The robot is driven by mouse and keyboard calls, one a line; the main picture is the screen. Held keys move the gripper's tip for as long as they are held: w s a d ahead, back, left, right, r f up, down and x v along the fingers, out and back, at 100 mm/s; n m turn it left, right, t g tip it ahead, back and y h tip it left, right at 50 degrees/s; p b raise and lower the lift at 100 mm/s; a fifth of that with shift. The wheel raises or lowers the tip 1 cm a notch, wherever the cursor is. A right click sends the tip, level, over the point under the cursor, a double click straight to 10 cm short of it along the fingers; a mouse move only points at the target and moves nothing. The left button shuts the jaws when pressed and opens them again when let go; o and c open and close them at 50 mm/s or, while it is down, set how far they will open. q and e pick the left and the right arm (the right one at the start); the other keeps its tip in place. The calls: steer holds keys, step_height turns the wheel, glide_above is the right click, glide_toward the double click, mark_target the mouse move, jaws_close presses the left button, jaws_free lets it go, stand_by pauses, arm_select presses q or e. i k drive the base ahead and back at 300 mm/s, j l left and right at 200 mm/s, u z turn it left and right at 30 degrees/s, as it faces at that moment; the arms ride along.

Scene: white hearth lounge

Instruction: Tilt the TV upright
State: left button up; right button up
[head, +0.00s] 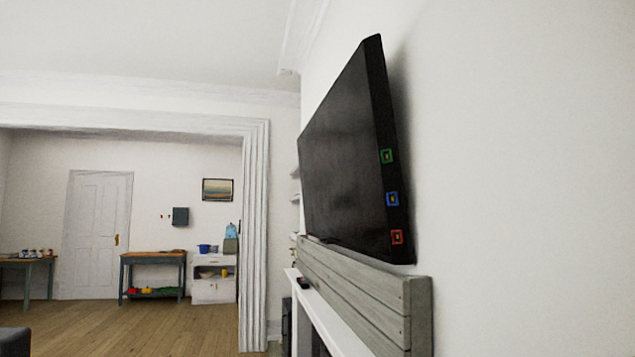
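The TV (345,160) is a large, dark flat screen on the white wall to the right, seen at a steep angle from its near side edge. Its near side edge leans, with the top further left than the bottom, and a shadow falls on the wall behind it. Three square marks, green (386,156), blue (392,199) and red (397,237), run down that edge. The TV's lower edge is just above a grey plank panel (375,303). How the TV is fixed to the wall is hidden. Neither of my grippers shows in the head view.
A white mantel shelf (326,317) juts out below the panel, with a small dark object (303,283) on it. Open wooden floor (170,325) lies to the left. Beyond a wide opening stand a workbench (153,258), a white cabinet (213,290) and a door (97,235).

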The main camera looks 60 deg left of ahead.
mark_target(353, 196)
steer(key=u, duration=1.8)
steer(key=i+j+z, duration=0.1)
steer(key=z, duration=0.35)
steer(key=i+j+z, duration=0.1)
steer(key=z, duration=0.35)
steer(key=i+j+z, duration=0.15)
steer(key=j, duration=0.35)
steer(key=i+j+z, duration=0.15)
steer(key=j, duration=0.4)
steer(key=i+j+z, duration=0.2)
steer(key=j, duration=0.35)
steer(key=i+j+z, duration=0.15)
steer(key=j, duration=0.4)
steer(key=j+z, duration=0.15)
steer(key=j, duration=0.4)
steer(key=i, duration=0.05)
